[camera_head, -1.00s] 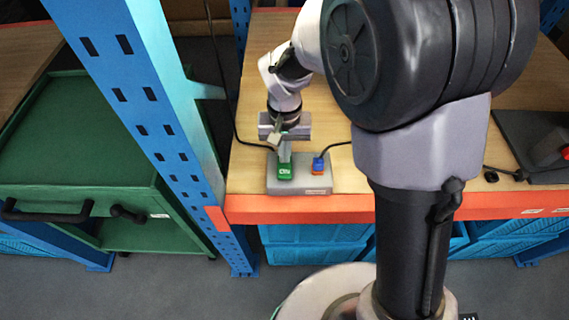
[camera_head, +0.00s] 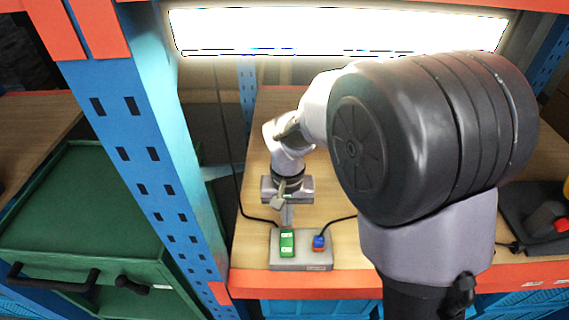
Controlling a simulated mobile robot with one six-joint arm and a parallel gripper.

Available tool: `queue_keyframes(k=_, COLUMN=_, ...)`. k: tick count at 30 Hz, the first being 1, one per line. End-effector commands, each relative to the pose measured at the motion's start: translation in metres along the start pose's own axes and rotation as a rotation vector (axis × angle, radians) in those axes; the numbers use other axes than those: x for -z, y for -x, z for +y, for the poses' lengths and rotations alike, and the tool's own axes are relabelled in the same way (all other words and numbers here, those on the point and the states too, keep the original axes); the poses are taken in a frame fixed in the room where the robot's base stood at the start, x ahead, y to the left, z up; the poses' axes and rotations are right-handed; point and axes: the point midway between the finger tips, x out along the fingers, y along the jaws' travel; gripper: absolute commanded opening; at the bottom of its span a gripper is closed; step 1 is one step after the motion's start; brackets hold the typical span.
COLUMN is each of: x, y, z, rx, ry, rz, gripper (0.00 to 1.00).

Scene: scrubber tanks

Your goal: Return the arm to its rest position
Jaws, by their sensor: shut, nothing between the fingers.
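My arm reaches out over a wooden workbench (camera_head: 350,260) in the head view. My gripper (camera_head: 287,215) points down just behind a grey box with a green rocker switch (camera_head: 287,243) and a blue and red plug or connector (camera_head: 318,243). The gripper is shut and holds nothing. Its fingertips are close to the green switch; I cannot tell whether they touch it. My large black arm joint covers the right middle of the bench.
A blue rack post (camera_head: 150,150) stands left of the bench, with a green cart (camera_head: 80,215) beyond it. A bright lamp (camera_head: 340,32) hangs above. Black cables run from the grey box (camera_head: 302,264). A dark item with a red button (camera_head: 545,217) lies at right.

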Motion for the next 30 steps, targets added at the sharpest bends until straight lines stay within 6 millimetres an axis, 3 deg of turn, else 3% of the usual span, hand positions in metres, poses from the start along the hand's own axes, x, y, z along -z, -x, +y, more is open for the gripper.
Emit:
queue_keyframes(k=2, x=-0.003, y=0.013, z=0.005, rx=0.012, ry=-0.015, rz=0.018, gripper=0.00)
queue_keyframes(k=5, x=-0.022, y=0.066, z=0.026, rx=0.065, ry=-0.081, rz=0.097, gripper=0.00)
queue_keyframes(k=6, x=-0.036, y=0.091, z=0.038, rx=0.093, ry=-0.118, rz=0.142, gripper=0.00)
queue_keyframes(k=9, x=-0.083, y=0.139, z=0.064, rx=0.164, ry=-0.205, rz=0.256, gripper=0.00)
queue_keyframes(k=12, x=-0.126, y=0.162, z=0.080, rx=0.220, ry=-0.273, rz=0.357, gripper=0.00)
queue_keyframes(k=15, x=-0.154, y=0.169, z=0.088, rx=0.256, ry=-0.316, rz=0.429, gripper=0.00)
queue_keyframes(k=18, x=-0.167, y=0.170, z=0.090, rx=0.273, ry=-0.335, rz=0.465, gripper=0.00)
queue_keyframes(k=30, x=-0.170, y=0.170, z=0.090, rx=0.277, ry=-0.337, rz=0.471, gripper=0.00)
